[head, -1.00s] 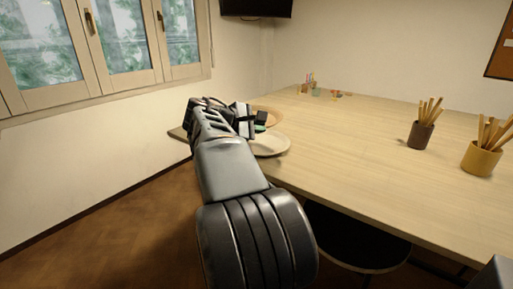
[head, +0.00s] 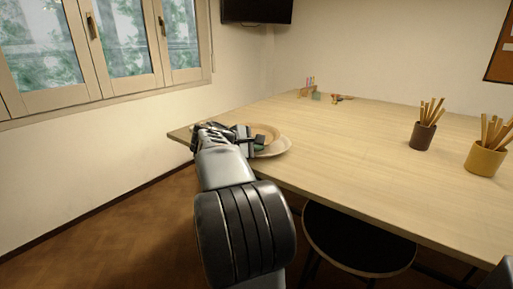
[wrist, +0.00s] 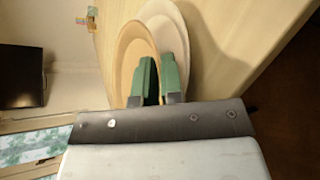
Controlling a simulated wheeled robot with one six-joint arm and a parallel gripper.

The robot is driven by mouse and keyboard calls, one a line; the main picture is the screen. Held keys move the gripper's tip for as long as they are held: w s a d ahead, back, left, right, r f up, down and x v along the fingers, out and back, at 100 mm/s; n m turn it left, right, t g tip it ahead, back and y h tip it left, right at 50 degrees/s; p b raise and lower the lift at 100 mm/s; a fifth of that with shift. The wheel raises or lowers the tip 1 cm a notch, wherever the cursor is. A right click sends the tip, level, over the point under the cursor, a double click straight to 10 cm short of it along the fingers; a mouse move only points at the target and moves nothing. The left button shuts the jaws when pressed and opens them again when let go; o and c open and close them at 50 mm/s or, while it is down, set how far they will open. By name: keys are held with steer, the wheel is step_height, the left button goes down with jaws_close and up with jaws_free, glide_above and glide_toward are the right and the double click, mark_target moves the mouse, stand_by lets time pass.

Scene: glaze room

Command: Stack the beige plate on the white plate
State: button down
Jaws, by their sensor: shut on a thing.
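The beige plate (head: 268,132) is in my gripper, over the far part of the white plate (head: 277,148) in the head view. My gripper (wrist: 158,70) is shut on the beige plate's rim (wrist: 133,45), with one green finger inside the plate and the other outside. In the wrist view the white plate (wrist: 168,12) shows partly behind the beige plate, offset to the right. The white plate lies on the table near its left corner. My arm hides part of both plates in the head view. I cannot tell whether the plates touch.
The wooden table (head: 350,145) is mostly clear in the middle. A dark cup of sticks (head: 422,137) and a yellow cup of sticks (head: 484,160) stand at the right. Small items (head: 316,94) sit at the far edge. A dark stool (head: 357,240) is under the near edge.

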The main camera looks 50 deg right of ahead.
steer(key=shift+r, duration=0.1)
steer(key=shift+f+b, duration=0.3)
steer(key=shift+f, duration=0.1)
steer(key=c, duration=1.5)
jaws_free()
steer(key=shift+c, duration=0.2)
steer(key=shift+r, duration=0.1)
steer(key=shift+r+p+v, duration=0.2)
steer(key=shift+p+v, duration=1.05)
steer(key=shift+v, duration=4.95)
steer(key=s+a+f+m+t+y, duration=0.2)
steer(key=a+f+y, duration=0.4)
steer(key=a+f, duration=0.4)
steer(key=s+a+f+m+t+y, duration=0.2)
steer(key=s+a+f+t+y, duration=0.2)
steer(key=a+f+y, duration=0.3)
steer(key=a+f, duration=0.4)
steer(key=a, duration=0.5)
steer(key=shift+s+a+f+t, duration=0.25)
steer(key=shift+a+f+t, duration=0.05)
steer(key=shift+a, duration=0.05)
